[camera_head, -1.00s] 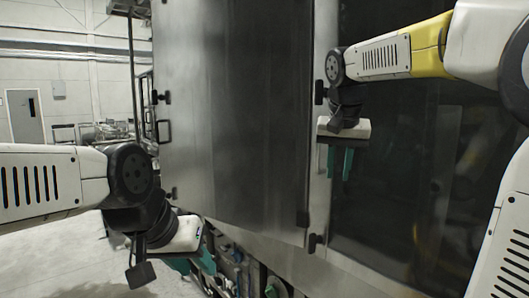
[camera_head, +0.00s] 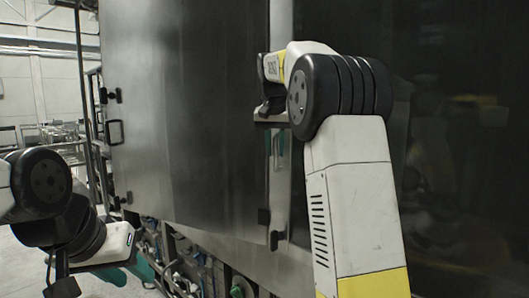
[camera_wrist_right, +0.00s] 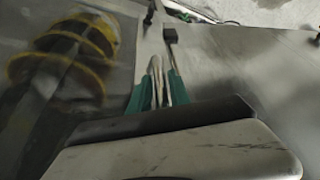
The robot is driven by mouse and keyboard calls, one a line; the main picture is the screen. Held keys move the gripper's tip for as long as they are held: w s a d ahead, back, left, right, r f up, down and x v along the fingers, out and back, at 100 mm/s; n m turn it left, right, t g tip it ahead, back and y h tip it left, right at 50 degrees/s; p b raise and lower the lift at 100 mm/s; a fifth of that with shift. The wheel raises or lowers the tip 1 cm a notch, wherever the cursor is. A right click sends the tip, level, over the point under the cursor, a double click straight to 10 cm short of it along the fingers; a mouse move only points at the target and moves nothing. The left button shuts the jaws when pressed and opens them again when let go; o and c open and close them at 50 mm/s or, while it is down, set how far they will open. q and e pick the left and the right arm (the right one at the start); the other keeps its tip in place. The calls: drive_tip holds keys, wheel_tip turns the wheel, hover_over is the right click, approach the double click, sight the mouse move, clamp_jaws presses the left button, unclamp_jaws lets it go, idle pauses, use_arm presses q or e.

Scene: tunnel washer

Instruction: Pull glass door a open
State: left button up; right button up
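A large dark glass panel (camera_head: 455,120), which I take to be glass door a, fills the right of the head view; its handle cannot be made out. In the right wrist view, glass (camera_wrist_right: 65,75) is on the left with a yellow coil behind it. My right gripper (camera_head: 275,145) is in front of the metal strip between the steel panel and the glass. Its teal fingers (camera_wrist_right: 159,92) look apart, with pale strips between them; I cannot tell whether they touch anything. My left gripper (camera_head: 128,271) hangs low at the left, teal fingers apart, away from the glass.
A big steel panel (camera_head: 195,100) with a black handle (camera_head: 115,132) stands left of the glass. Black blocks (camera_head: 277,240) sit on the strip's lower part. Pipes and machinery (camera_head: 190,265) lie below. A railing (camera_head: 97,150) stands at the left.

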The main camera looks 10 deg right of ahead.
drive_tip(key=shift+w+f, duration=0.1)
drive_tip(key=shift+f, duration=0.45)
clamp_jaws()
idle(1.1)
